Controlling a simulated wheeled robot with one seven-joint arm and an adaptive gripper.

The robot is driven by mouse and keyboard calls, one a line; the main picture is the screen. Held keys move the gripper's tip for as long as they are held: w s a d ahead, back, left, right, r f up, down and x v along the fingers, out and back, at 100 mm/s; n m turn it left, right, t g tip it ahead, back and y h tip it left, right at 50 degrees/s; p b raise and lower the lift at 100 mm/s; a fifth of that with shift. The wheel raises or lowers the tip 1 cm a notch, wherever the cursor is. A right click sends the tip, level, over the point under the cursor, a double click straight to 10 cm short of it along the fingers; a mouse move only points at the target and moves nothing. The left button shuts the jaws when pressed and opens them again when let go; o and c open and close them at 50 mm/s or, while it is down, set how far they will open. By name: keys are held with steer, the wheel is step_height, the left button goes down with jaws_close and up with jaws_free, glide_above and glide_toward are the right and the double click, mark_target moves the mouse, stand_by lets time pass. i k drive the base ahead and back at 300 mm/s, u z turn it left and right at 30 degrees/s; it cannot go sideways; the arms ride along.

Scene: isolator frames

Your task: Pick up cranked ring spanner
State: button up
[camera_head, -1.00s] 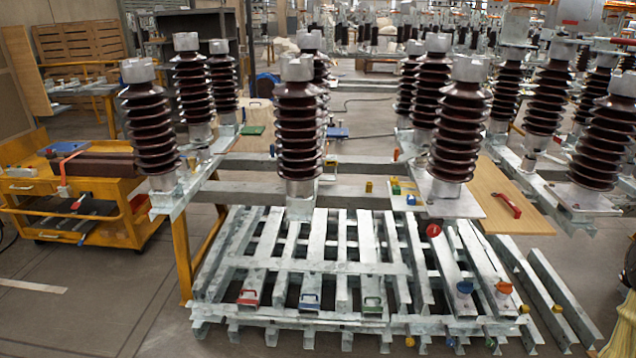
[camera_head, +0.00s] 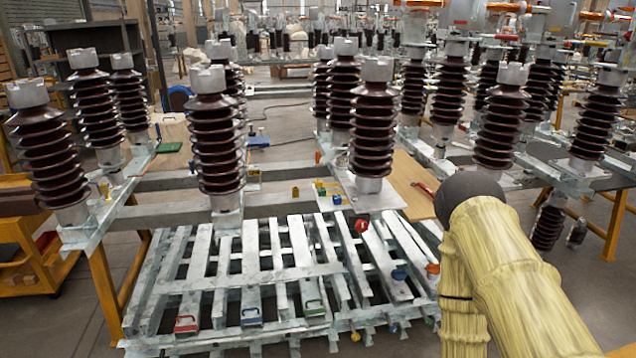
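I cannot make out a cranked ring spanner for certain in this view. A red-handled item (camera_head: 424,188) lies on a wooden board (camera_head: 408,172) right of the middle; it is too small to tell what it is. My arm, in a yellowish cover with a dark rounded joint, fills the lower right and hides part of the frames there. My gripper is not in view.
Ribbed brown insulators (camera_head: 217,135) stand on metal frames. A slatted metal stack (camera_head: 262,270) lies in front, with red (camera_head: 186,324) and blue (camera_head: 250,316) handled items on its near edge. A yellow cart (camera_head: 35,262) stands at left.

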mark_target(427, 189)
steer(key=z, duration=0.6)
steer(key=k, duration=0.45)
steer(key=z, duration=0.05)
steer(key=i, duration=1)
steer(key=u, duration=0.55)
